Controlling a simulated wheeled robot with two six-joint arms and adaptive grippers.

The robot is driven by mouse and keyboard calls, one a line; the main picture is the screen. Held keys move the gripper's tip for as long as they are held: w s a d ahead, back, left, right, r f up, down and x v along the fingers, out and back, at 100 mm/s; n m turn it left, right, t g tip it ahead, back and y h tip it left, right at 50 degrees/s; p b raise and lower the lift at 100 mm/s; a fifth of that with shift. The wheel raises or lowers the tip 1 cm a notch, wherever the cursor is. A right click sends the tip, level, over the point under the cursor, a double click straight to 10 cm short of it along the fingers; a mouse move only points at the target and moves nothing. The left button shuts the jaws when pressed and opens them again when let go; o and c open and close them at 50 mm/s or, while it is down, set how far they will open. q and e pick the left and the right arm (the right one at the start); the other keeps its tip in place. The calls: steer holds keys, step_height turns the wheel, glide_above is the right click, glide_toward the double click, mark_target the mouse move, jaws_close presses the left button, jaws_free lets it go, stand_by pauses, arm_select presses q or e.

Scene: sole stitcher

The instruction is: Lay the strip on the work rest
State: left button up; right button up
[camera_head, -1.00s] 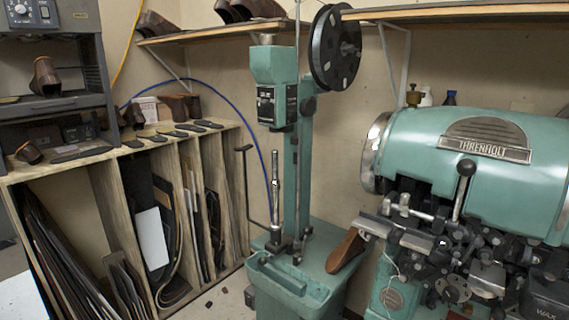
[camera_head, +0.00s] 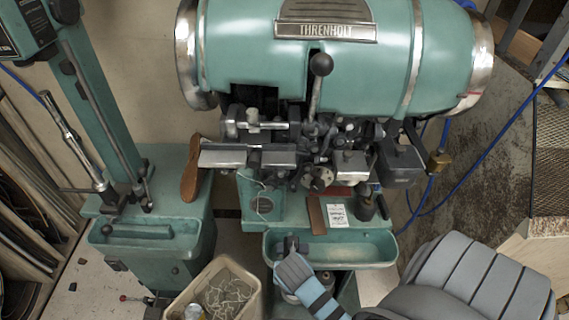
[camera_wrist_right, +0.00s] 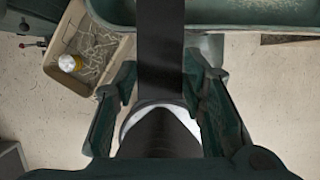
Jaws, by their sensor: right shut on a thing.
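My right gripper (camera_head: 291,245) is in front of the green tray below the stitching machine. In the right wrist view, its two fingers (camera_wrist_right: 165,90) stand on either side of a dark, flat strip (camera_wrist_right: 161,40), and it is shut on this strip. The strip runs up the picture across the tray's wall. In the head view only a small dark piece shows at the gripper's tip. A flat metal plate that looks like the work rest (camera_head: 272,158) is on the machine's front, above and left of the gripper, and its top looks bare. My left gripper is not in view.
The green stitcher (camera_head: 300,60) has a black-knobbed lever above the plate. The tray (camera_head: 378,248) lies below. A brown piece (camera_head: 316,214) and white card (camera_head: 338,214) lie behind it. A bin of tangled thread (camera_head: 230,275) stands left, below a brown sole-shaped piece (camera_head: 191,170).

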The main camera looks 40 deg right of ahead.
steer(key=s+r, duration=0.2)
steer(key=s, duration=0.3)
steer(key=b, duration=0.1)
glide_toward(296, 226)
steer(key=s+a+f, duration=0.4)
steer(key=f, duration=0.1)
steer(key=shift+a, duration=0.25)
steer(key=w+d+b, duration=0.2)
steer(key=w+d, duration=0.4)
steer(key=shift+d+r, duration=0.15)
steer(key=shift+d, duration=0.05)
steer(key=shift+a+f+p, duration=0.1)
steer(key=shift+f+p, duration=0.35)
steer(key=shift+p, duration=0.1)
steer(key=shift+f, duration=0.1)
steer(key=shift+c, duration=0.6)
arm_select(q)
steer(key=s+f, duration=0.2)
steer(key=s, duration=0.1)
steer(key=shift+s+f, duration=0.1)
arm_select(e)
steer(key=shift+s, duration=0.1)
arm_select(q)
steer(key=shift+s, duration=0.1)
arm_select(e)
steer(key=shift+f, duration=0.1)
